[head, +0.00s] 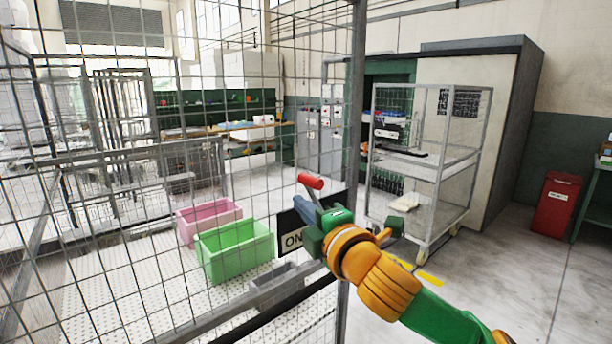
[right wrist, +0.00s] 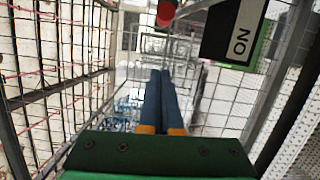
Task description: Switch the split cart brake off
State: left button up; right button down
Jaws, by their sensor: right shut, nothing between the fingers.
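The brake lever has a red grip (head: 310,181) and stands on the wire mesh frame in front of me. A black plate with a white "ON" label (head: 291,240) is beside it, and my gripper hides part of the plate. In the right wrist view the shut fingers (right wrist: 160,74) point toward the red grip (right wrist: 166,12), with a visible gap. The "ON" plate (right wrist: 234,32) is at the upper right there. My left gripper is not in view.
Wire mesh (head: 110,130) fills the left side. Behind it stand a green crate (head: 235,252) and a pink crate (head: 207,219). A mesh trolley (head: 428,165) stands behind my right arm. A red bin (head: 556,205) is at the right. The floor before it is clear.

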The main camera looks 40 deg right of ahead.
jog(key=w+d+p, duration=0.3)
jog(key=w+d, duration=0.2)
jog(key=shift+w, duration=0.3)
jog(key=shift+w+r, duration=0.1)
